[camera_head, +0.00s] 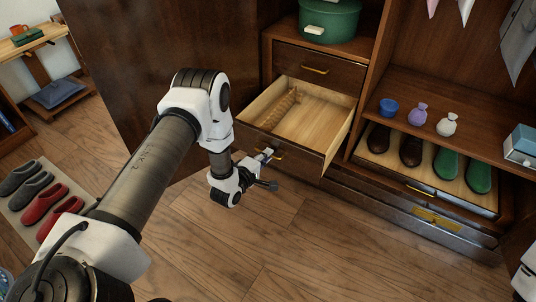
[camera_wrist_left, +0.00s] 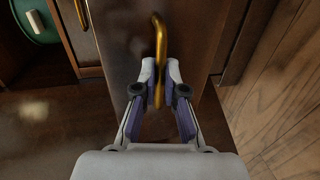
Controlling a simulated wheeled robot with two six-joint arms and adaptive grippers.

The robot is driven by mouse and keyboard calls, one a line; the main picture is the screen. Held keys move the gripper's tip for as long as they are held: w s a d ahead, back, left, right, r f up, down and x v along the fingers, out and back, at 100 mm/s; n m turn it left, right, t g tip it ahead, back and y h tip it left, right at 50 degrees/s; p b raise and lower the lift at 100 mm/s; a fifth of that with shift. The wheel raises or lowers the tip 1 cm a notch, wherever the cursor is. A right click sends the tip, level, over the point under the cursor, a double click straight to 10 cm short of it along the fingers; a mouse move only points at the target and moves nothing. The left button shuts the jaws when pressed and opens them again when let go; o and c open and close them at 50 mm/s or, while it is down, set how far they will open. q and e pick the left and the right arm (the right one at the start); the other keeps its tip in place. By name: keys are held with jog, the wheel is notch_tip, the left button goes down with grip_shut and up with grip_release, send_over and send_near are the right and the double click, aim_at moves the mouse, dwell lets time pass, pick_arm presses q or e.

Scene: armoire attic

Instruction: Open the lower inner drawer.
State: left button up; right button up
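The lower inner drawer (camera_head: 318,158) is pulled well out of the armoire. Its pale wooden inside shows, with a ridged tan item (camera_head: 279,108) lying in it. My left gripper (camera_head: 268,156) is at the drawer's front. In the left wrist view, the fingertips (camera_wrist_left: 160,75) stand close on both sides of the gold handle (camera_wrist_left: 158,35) and look shut on it. Part of the handle also shows beside the gripper in the head view (camera_head: 278,155). My right gripper is not in view.
The upper drawer (camera_head: 290,62) is closed, under a green round box (camera_head: 329,20). At right, a shoe tray (camera_head: 449,186) sticks out with brown and green shoes. A large brown door panel (camera_head: 130,60) stands at left. Floor in front (camera_head: 270,245) is clear.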

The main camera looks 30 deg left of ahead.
pick_arm(q)
jog(key=o, duration=0.4)
jog(key=shift+s+a, duration=0.15)
jog(key=shift+s, duration=0.15)
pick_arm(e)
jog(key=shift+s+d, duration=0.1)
pick_arm(q)
jog(key=v, duration=1.2)
